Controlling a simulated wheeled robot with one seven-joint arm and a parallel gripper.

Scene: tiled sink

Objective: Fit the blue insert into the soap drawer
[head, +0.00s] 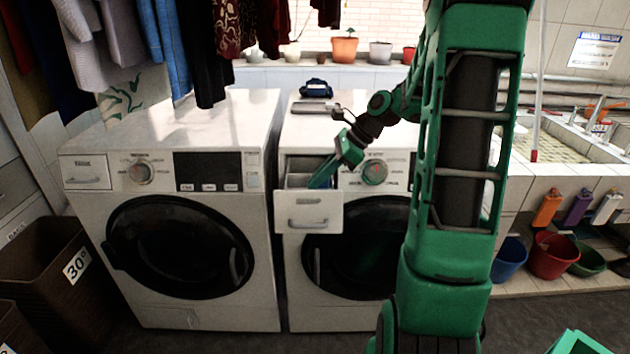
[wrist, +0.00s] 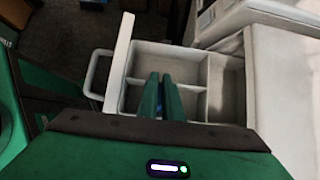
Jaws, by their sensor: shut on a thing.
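The soap drawer (head: 309,218) is pulled out of the right washing machine. In the wrist view the drawer (wrist: 118,62) shows pale dividers and several compartments. My gripper (head: 322,181) reaches down into the open drawer. In the wrist view my gripper's two green fingers (wrist: 160,80) are close together over the front part of the drawer, near a divider. A sliver of the blue insert (wrist: 159,105) shows between the fingers. The fingers hide most of the insert, and I cannot tell whether it touches the drawer floor.
Clothes (head: 205,50) hang above. A brown basket (head: 60,270) stands at the left. Buckets (head: 553,255) stand at the right.

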